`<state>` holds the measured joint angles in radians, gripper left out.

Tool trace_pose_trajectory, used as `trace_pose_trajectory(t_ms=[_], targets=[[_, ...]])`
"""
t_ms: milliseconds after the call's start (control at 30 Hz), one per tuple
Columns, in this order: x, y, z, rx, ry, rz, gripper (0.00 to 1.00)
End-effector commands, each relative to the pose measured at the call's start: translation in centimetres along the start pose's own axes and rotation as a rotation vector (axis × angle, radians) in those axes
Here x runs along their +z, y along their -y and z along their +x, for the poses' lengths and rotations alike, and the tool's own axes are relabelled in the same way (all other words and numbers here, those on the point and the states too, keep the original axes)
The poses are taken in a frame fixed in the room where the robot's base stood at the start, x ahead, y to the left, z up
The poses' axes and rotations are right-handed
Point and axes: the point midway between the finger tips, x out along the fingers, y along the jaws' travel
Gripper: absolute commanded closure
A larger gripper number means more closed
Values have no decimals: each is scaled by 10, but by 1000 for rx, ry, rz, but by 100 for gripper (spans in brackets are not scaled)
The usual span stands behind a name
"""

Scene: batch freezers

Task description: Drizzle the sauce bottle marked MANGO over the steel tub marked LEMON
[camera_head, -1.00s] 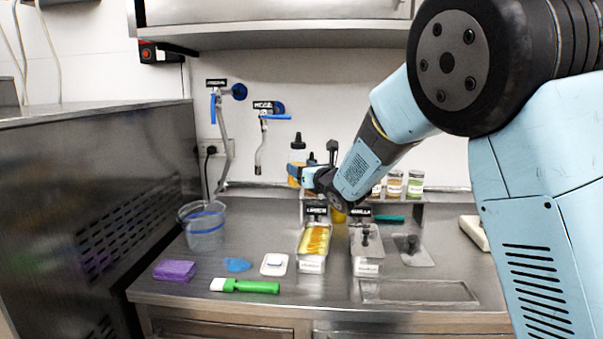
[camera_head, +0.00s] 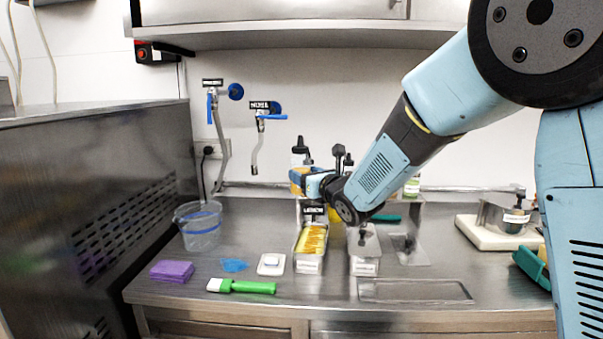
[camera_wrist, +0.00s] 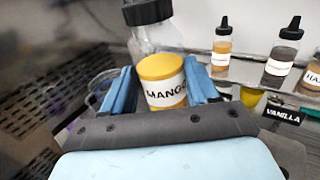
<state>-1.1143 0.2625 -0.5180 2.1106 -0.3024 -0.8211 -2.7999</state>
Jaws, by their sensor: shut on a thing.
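The MANGO sauce bottle (camera_wrist: 163,80) has a black cap, a clear upper part and yellow sauce below. My gripper (camera_wrist: 165,90) is shut on it, with blue fingers on both sides. In the head view the bottle (camera_head: 299,158) looks upright, partly hidden by my gripper (camera_head: 305,180). It is held above and behind the steel tub (camera_head: 309,266) with yellow contents. The sign behind that tub seems to read LEMON, but it is small and blurred. The bottle is apart from the tub.
A second tub (camera_head: 364,267), by the VANILLA sign (camera_wrist: 283,117), stands to the right. Other sauce bottles (camera_wrist: 283,58) stand behind. A clear bucket (camera_head: 200,232), purple cloth (camera_head: 171,271) and green-handled tool (camera_head: 247,287) lie left. A steel pot (camera_head: 505,214) stands at right.

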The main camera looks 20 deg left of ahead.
Motion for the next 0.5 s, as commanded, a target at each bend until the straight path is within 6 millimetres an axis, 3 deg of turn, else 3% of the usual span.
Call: trace_pose_trajectory(t_ms=[500], targets=[[1, -15, -62, 0, 1, 1, 77]])
